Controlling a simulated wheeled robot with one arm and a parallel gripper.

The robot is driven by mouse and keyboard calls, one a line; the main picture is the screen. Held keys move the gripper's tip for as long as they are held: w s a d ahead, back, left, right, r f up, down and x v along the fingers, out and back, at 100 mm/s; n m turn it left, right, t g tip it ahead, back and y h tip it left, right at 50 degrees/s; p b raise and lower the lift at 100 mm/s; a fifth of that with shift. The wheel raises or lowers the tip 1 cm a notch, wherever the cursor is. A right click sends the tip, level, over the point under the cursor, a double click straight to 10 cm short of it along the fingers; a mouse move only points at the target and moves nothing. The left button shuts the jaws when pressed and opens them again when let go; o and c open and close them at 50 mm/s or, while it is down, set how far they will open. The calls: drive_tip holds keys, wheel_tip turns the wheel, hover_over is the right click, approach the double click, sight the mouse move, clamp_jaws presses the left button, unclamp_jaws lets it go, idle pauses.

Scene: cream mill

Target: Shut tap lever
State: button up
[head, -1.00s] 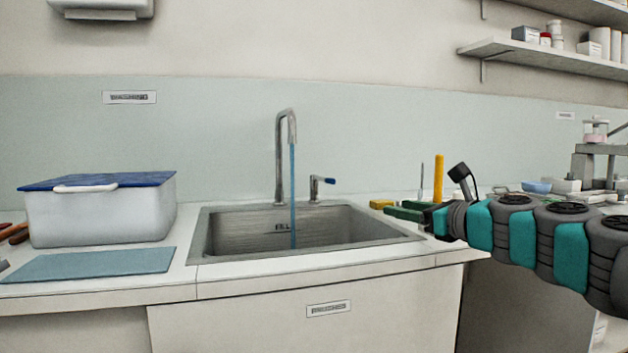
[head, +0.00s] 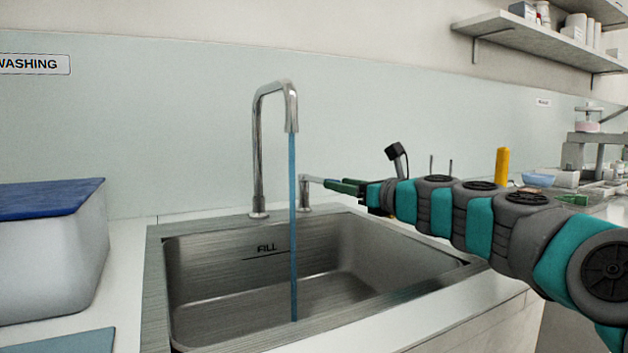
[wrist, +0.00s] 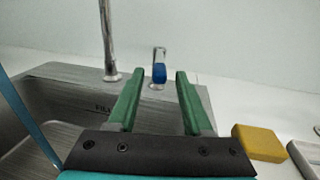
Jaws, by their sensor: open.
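The tap lever post (head: 305,193) stands on the back rim of the sink, right of the tall chrome tap (head: 257,150). In the wrist view the lever's blue end (wrist: 159,73) shows ahead, between the two green fingers and beyond their tips. A blue stream of water (head: 293,230) runs from the spout into the sink (head: 160,290). My gripper (head: 338,185) reaches in from the right, its tips close to the lever in the head view, where they hide its blue end. In the wrist view my gripper (wrist: 158,78) is open and empty. Contact with the lever cannot be told.
A white bin with a blue lid (head: 45,245) stands left of the sink. A yellow block (wrist: 258,142) lies on the counter at right in the wrist view. A shelf (head: 540,38) hangs at upper right. The wall (head: 180,120) is close behind the tap.

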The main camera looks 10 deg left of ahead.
sight(321, 178)
drive_tip(key=x, duration=0.7)
drive_tip(key=shift+w+a+f, duration=0.1)
clamp_jaws()
idle(0.3)
idle(1.1)
